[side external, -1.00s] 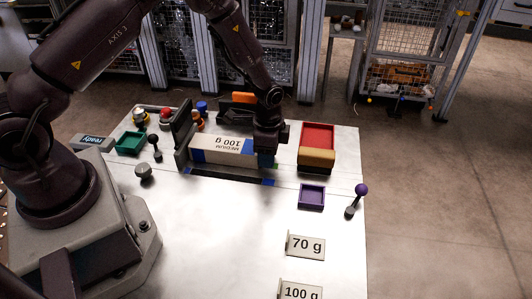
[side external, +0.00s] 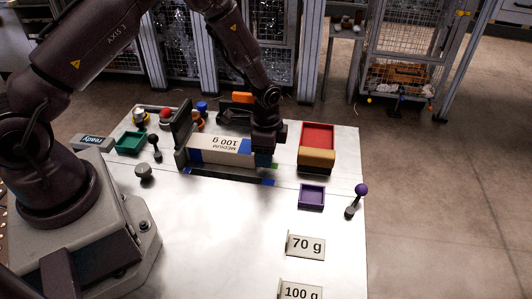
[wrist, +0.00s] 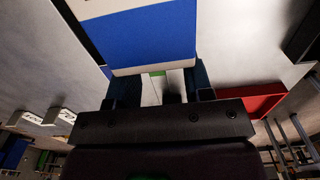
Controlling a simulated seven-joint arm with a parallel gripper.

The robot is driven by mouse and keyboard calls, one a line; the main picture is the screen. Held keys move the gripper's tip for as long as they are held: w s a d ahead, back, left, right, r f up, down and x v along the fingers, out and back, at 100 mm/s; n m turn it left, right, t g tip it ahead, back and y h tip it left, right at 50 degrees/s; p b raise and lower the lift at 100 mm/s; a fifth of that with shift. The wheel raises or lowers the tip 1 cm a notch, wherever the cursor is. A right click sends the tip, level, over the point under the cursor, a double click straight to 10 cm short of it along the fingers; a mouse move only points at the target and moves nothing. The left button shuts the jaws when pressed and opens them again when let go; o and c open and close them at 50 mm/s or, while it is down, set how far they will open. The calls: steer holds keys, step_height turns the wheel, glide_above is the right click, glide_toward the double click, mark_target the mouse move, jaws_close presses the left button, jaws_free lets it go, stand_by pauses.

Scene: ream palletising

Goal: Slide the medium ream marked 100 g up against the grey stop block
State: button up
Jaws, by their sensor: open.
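The medium ream (side external: 222,146), white with blue bands and marked 100 g, lies flat near the back middle of the table. Its left end is close to the upright dark grey stop block (side external: 182,128); I cannot tell whether they touch. My gripper (side external: 263,160) is low at the ream's right end. In the wrist view the ream (wrist: 150,35) fills the top middle, and the two open fingers (wrist: 163,82) sit at its near end. Their tips are partly hidden, and contact with the ream is unclear.
A red tray (side external: 317,135) with a tan block (side external: 316,156) stands right of my gripper. A purple tray (side external: 312,197) and purple-knobbed lever (side external: 357,198) are nearer. A green tray (side external: 131,143) is at left. The table's front middle (side external: 220,235) is clear.

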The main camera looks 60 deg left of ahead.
steer(key=shift+r, duration=0.15)
steer(key=shift+r, duration=1.3)
steer(key=shift+w+d+r, duration=0.25)
steer(key=shift+r, duration=0.45)
steer(key=shift+w+d+r, duration=0.2)
steer(key=shift+w+r, duration=0.05)
steer(key=shift+r, duration=0.4)
steer(key=shift+w+d+r, duration=0.25)
steer(key=shift+r, duration=0.45)
steer(key=s+r+n+t, duration=0.5)
steer(key=s+r+n, duration=0.4)
steer(key=s+r, duration=1.4)
step_height(320, 180, up, 4)
steer(key=shift+s+d+t, duration=0.2)
steer(key=shift+d+t, duration=0.1)
steer(key=shift+d, duration=0.05)
